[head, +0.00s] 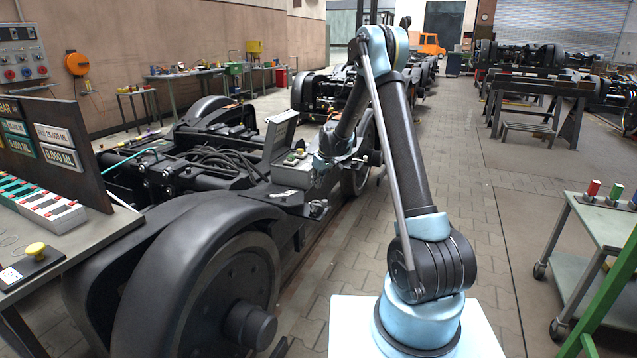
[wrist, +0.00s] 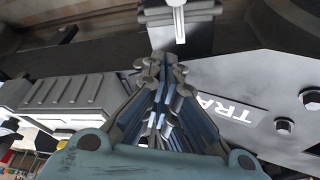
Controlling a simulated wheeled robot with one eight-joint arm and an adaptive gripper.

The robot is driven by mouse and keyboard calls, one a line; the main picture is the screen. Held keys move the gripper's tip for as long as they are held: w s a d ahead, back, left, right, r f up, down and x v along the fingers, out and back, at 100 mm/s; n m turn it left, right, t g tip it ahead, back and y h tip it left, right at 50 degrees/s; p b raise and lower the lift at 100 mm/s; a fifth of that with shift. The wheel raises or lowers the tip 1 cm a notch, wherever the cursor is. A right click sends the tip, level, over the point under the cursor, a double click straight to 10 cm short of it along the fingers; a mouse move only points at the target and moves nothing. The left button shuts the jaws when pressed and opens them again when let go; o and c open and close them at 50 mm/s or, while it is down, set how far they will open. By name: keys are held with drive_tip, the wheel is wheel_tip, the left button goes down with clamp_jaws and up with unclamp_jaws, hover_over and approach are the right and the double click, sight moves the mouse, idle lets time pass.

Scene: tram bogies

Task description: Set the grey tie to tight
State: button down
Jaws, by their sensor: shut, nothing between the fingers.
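My gripper (wrist: 160,65) is shut and empty in the wrist view, its fingers together and pointing up the picture. Just beyond the fingertips, at the top centre, a pale grey fitting (wrist: 179,22) with a crossbar and a short stem sits on a dark bracket; it looks like the grey tie, but I cannot be sure. A gap shows between it and the fingertips. I cannot read whether it is set tight or loose. In the head view my gripper (head: 320,176) is small and dark beside the bogie, near the open grey box; the tie cannot be made out there.
A black bogie (head: 190,250) with large wheels fills the left. An open grey control box (head: 292,172) stands on it. A plate lettered "TRA" (wrist: 235,108) and bolts lie right of the fingers. A trolley (head: 600,222) stands at right; the paved aisle between is clear.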

drive_tip(key=x, duration=0.6)
drive_tip(key=shift+s+d+f, duration=0.1)
drive_tip(key=shift+d+f, duration=0.05)
drive_tip(key=shift+f, duration=0.05)
drive_tip(key=shift+s+d, duration=1.2)
drive_tip(key=shift+d, duration=0.05)
drive_tip(key=shift+s+d, duration=0.3)
drive_tip(key=shift+d, duration=0.5)
drive_tip(key=shift+s+d, duration=0.3)
drive_tip(key=shift+d, duration=0.5)
